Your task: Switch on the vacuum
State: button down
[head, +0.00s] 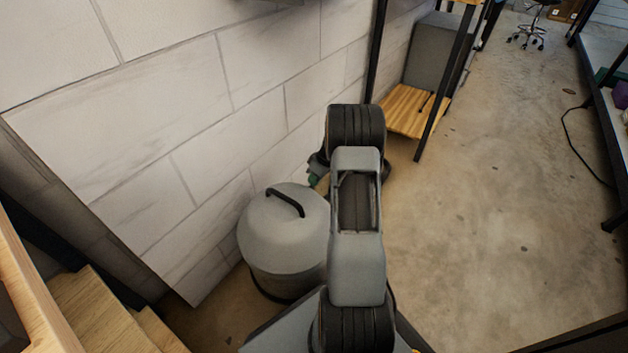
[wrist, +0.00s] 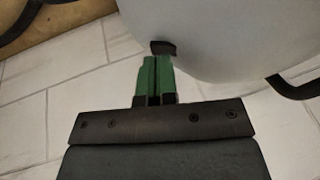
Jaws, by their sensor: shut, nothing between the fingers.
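The vacuum is a grey drum (head: 283,228) with a domed lid and a black handle (head: 287,201), standing on the floor against the wall. In the wrist view its pale lid (wrist: 215,35) fills the upper right, with the handle (wrist: 292,88) at the right. A small black part (wrist: 163,48), perhaps the switch, sits at the lid's edge. My gripper (wrist: 155,62) is shut and empty, its green fingertips just short of or touching that part; I cannot tell which. In the head view the gripper (head: 313,181) is mostly hidden behind my arm, beside the drum's far side.
A white block wall (head: 160,110) runs close behind the drum. A wooden shelf (head: 405,108) on black posts stands beyond my arm. Wooden steps (head: 95,310) are at the lower left. The concrete floor (head: 490,200) at the right is open, with a black cable (head: 568,135) farther off.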

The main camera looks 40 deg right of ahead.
jog(key=shift+d+r, duration=0.1)
jog(key=p+v, duration=0.5)
jog(key=v, duration=0.8)
jog(key=shift+w+r+p, duration=0.3)
jog(key=shift+w+r, duration=0.05)
jog(key=shift+r, duration=0.1)
jog(key=shift+f+h, duration=0.4)
jog(key=shift+h, duration=0.2)
